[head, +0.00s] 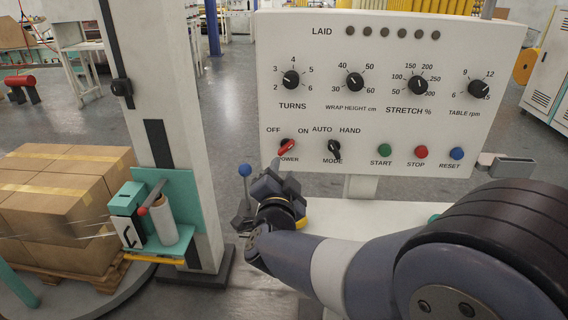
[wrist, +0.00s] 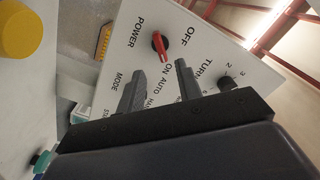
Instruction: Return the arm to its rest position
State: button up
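My gripper (head: 262,190) is in front of and below the lower left of the white control panel (head: 330,110) in the head view. In the wrist view its two dark fingers (wrist: 158,76) stand apart with nothing between them. The red POWER knob (wrist: 160,45) shows just beyond the gap and also shows in the head view (head: 286,147). I cannot tell exactly how far the fingertips are from the panel. My arm reaches in from the lower right of the head view.
Wrapped cardboard boxes (head: 62,190) stand on a pallet at left. A white mast (head: 160,120) carries a teal film carriage (head: 126,200). A blue-balled lever (head: 244,170) stands left of my gripper. Green START (head: 384,151), red STOP (head: 421,152) and blue RESET (head: 456,153) buttons line the panel's lower right.

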aim_at(286, 151)
jog(key=shift+s, duration=0.7)
jog(key=w, duration=0.5)
jog(key=w+p, duration=0.1)
jog(key=w, duration=0.4)
jog(key=shift+w+d, duration=0.2)
jog(key=shift+w, duration=0.05)
jog(key=shift+w+r+p, duration=0.2)
jog(key=shift+w+p, duration=0.1)
jog(key=shift+p, duration=0.25)
jog(key=shift+s+n+p, duration=0.15)
jog(key=shift+n+p, duration=0.45)
jog(key=shift+f, duration=0.1)
jog(key=shift+f, duration=0.2)
